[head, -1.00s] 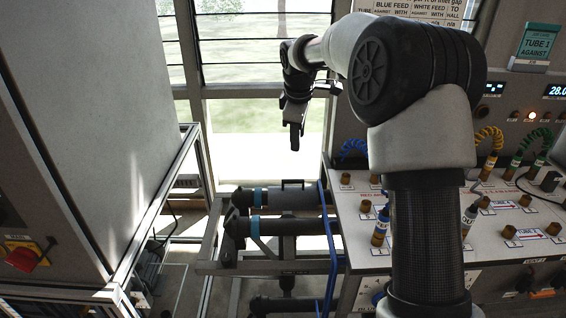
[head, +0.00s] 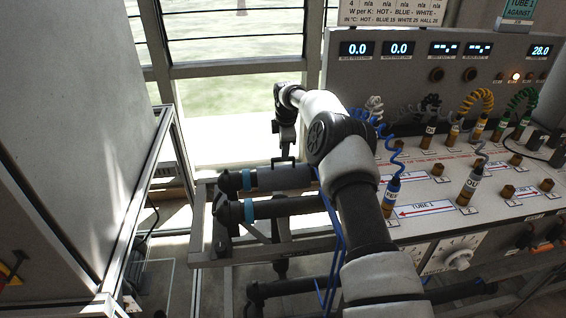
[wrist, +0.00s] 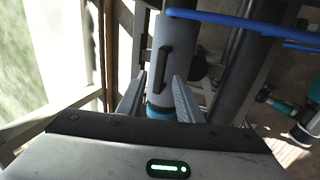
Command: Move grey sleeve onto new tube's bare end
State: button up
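The grey sleeve (head: 290,178) is around the upper of two dark tubes, with a black bar handle (wrist: 160,70) on its top. A blue band (head: 246,181) shows at its left end; the wrist view shows it too (wrist: 160,112). The lower tube (head: 290,208) has its own blue band and lies parallel; which tube is the new one I cannot tell. My gripper (wrist: 160,84) points down over the sleeve, open, its fingers apart on either side of the handle's line. Contact with the handle cannot be made out. In the head view, my gripper (head: 286,148) is just above the handle.
Blue hoses (head: 328,215) hang at the tubes' right end. A sloped panel (head: 425,205) with coiled hoses and brass fittings stands to the right. A tall grey cabinet (head: 75,130) stands left. A metal frame rail (head: 235,255) runs below the tubes.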

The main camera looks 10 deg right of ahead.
aim_at(283, 170)
jog(key=shift+b+x, duration=0.75)
jog(key=shift+x, duration=2.2)
jog(key=shift+c, duration=0.5)
grip_shut()
jog(key=shift+r, duration=0.1)
